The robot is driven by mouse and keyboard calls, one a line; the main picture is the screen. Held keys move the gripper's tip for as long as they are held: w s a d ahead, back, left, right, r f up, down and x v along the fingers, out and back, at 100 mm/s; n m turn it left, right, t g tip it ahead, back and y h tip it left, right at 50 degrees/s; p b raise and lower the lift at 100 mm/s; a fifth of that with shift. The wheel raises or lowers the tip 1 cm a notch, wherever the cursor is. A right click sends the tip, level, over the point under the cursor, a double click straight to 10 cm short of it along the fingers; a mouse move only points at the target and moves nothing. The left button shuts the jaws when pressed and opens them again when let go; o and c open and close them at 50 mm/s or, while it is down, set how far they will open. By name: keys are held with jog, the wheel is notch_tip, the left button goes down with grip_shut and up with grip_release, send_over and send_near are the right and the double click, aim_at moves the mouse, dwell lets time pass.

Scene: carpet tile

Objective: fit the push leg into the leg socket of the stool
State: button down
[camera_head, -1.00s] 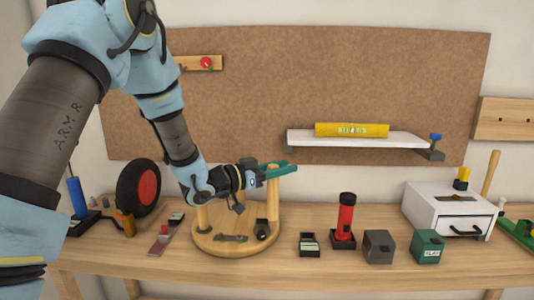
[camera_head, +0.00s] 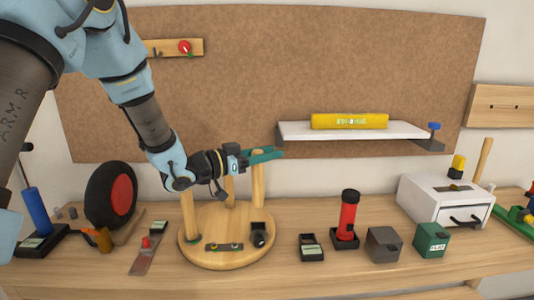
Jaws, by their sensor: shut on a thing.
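The stool (camera_head: 215,261) is a round pale wooden seat lying on the bench with its underside up. Wooden legs stand up from its left side and back. A black leg socket (camera_head: 259,236) sits at its front right. My gripper (camera_head: 264,155), with teal fingers, is shut on the top of the push leg (camera_head: 258,186), a pale wooden rod held upright. The leg's lower end shows just above and behind the socket. I cannot tell whether it touches the seat.
A dark plate (camera_head: 223,247) lies on the seat. Right of the stool stand a small black box (camera_head: 311,247), a red torch (camera_head: 347,216), a grey block (camera_head: 383,245) and a green box (camera_head: 431,240). A black wheel (camera_head: 111,196) stands at left. A shelf (camera_head: 360,135) hangs behind.

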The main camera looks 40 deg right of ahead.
jog(key=shift+a, duration=0.1)
jog(key=shift+f+b, duration=2.4)
jog(key=shift+f, duration=0.5)
jog(key=shift+f+b, duration=2.2)
jog(key=shift+f, duration=0.1)
jog(key=shift+c, duration=2)
grip_release()
jog(key=b+v, duration=0.2)
jog(key=v, duration=0.8)
jog(key=shift+a+b, duration=0.35)
jog(key=shift+w, duration=0.1)
